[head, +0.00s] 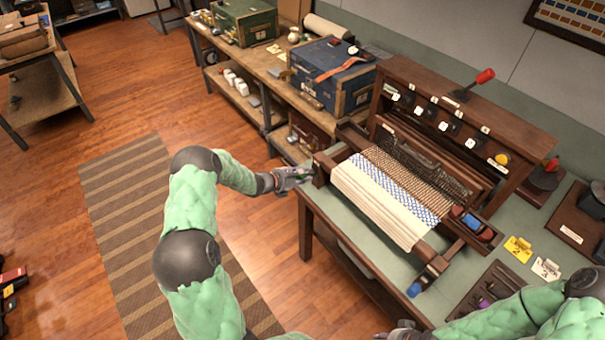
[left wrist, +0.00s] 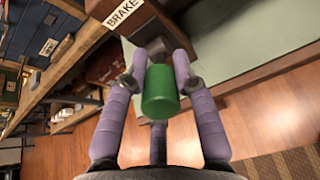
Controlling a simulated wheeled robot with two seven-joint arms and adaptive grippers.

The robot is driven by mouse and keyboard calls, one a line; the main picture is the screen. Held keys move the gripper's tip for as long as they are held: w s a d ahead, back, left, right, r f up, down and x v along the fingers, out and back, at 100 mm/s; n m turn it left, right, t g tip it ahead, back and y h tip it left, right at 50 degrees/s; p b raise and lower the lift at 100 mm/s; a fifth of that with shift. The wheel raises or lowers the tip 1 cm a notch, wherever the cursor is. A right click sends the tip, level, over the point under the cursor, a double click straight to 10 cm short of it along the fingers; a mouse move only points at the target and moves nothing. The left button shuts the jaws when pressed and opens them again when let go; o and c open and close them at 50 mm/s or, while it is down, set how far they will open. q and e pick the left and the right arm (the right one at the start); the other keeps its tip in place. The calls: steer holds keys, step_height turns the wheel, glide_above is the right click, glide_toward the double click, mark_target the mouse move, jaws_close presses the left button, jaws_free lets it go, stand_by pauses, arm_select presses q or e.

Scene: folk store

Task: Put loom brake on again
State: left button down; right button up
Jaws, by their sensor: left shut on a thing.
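The wooden loom (head: 375,205) with cream and blue-patterned cloth stands on the green-topped table. The brake handle is a green cylinder (left wrist: 160,92) in the left wrist view, at the loom's left corner. A label (left wrist: 124,14) reading BRAKE sits on the wood beside it. My left gripper (head: 296,177) is at that corner in the head view. In the left wrist view its purple fingers (left wrist: 160,75) are shut on the green handle, one on each side. My right gripper (head: 405,331) is at the bottom edge, mostly cut off, and its jaws cannot be made out.
A red-knobbed lever (head: 485,77) stands on the loom's back top. A blue knob (head: 414,289) is at its front right corner. A red-and-blue shuttle (head: 472,224) lies at the right. Yellow and white tags (head: 518,248) and a blue box (head: 335,78) are nearby.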

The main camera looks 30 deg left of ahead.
arm_select(q)
steer(key=shift+w+r, duration=0.1)
stand_by(0.5)
steer(key=c, duration=1)
jaws_free()
steer(key=shift+o, duration=0.2)
steer(key=v, duration=1.2)
steer(key=shift+w+d+r, duration=0.1)
steer(key=shift+d, duration=0.1)
